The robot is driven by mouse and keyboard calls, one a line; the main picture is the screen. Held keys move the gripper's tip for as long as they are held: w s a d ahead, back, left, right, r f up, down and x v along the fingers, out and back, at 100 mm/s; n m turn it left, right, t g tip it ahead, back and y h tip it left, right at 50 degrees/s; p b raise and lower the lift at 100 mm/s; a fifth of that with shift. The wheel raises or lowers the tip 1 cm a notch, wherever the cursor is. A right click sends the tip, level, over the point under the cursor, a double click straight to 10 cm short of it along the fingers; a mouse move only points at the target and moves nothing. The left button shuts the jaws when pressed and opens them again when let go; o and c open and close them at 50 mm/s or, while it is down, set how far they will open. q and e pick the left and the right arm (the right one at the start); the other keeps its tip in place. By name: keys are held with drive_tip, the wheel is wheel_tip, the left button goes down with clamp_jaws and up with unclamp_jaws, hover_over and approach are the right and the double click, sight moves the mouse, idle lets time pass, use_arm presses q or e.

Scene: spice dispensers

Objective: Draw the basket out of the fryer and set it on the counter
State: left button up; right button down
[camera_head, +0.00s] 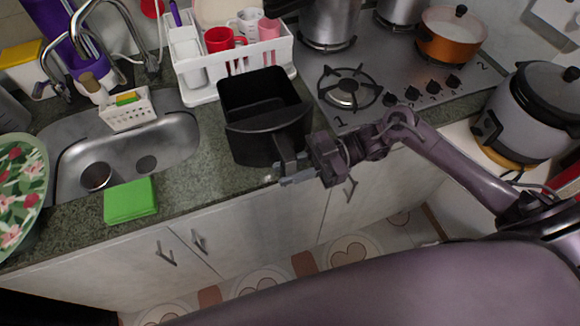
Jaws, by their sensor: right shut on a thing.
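The black basket (267,128) is an open, empty-looking bin with a handle at its front. It is over the green stone counter (218,180), between the sink and the stove, near the front edge. I cannot tell whether its bottom touches the counter. My right gripper (287,168) is shut on the handle, at the basket's front side. The arm reaches in from the right. No fryer that I can make out is in view. My left gripper is not in view.
A white dish rack (200,88) with cups stands behind the basket. The stove (385,75) is to its right, with pots (450,36). A sink (75,180) and green sponge (130,200) are at left. A grey cooker (530,115) stands at right.

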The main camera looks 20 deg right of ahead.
drive_tip(key=shift+f, duration=0.15)
drive_tip(key=c, duration=1.1)
unclamp_jaws()
drive_tip(key=shift+f, duration=0.1)
drive_tip(key=shift+d, duration=0.3)
drive_tip(key=d+b, duration=0.3)
drive_tip(key=d, duration=0.4)
drive_tip(key=shift+w+d, duration=0.15)
